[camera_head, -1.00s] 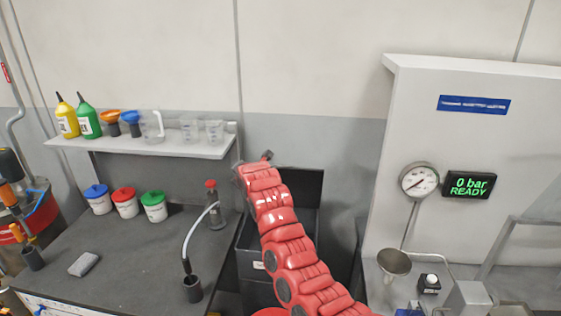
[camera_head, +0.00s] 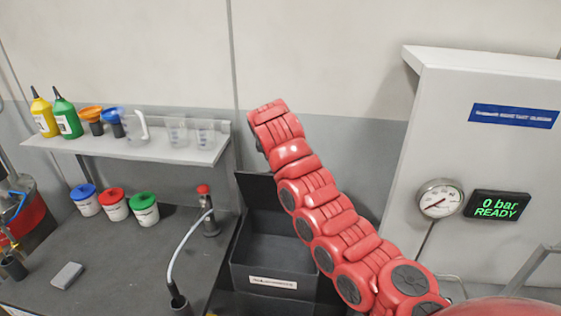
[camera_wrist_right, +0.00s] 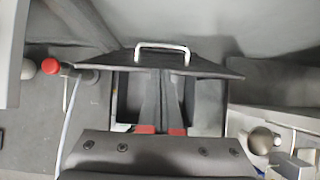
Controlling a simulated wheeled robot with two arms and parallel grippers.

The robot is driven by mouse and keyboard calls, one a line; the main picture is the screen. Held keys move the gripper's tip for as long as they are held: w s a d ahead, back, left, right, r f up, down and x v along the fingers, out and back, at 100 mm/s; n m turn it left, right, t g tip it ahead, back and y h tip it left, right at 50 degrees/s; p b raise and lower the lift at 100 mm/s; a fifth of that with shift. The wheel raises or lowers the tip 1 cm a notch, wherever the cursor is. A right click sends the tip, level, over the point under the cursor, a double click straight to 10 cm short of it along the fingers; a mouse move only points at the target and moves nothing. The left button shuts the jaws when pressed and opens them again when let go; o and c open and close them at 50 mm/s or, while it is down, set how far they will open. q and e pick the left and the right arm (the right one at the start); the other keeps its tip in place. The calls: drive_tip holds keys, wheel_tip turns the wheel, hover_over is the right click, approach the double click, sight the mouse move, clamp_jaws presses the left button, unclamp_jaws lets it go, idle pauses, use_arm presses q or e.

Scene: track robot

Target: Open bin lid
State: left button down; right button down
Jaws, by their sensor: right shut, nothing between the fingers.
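The dark grey bin (camera_head: 272,278) stands beside the worktop in the head view, with a white label on its front. Its lid (camera_head: 254,190) is raised at the back, and part of the inside shows. My red right arm covers the bin's right part and hides my right gripper there. In the right wrist view the gripper (camera_wrist_right: 161,78) is shut and empty, its fingers over the bin's opening. The fingertips reach the edge of the lid (camera_wrist_right: 205,70), which has a silver handle (camera_wrist_right: 162,46); contact is unclear. My left gripper is out of view.
The worktop (camera_head: 120,260) left of the bin holds capped jars (camera_head: 115,204), a red-topped bottle (camera_head: 207,215) and a hose. A shelf (camera_head: 180,150) with bottles and cups hangs above. A panel with a gauge (camera_head: 440,198) stands at the right.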

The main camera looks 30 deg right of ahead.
drive_tip(key=p+x, duration=0.5)
drive_tip(key=x, duration=0.2)
drive_tip(key=shift+w+f, duration=0.15)
drive_tip(key=shift+f, duration=0.15)
drive_tip(key=shift+w+d+f, duration=0.2)
drive_tip(key=shift+d+f, duration=0.05)
drive_tip(key=shift+f, duration=0.35)
drive_tip(key=shift+w, duration=0.1)
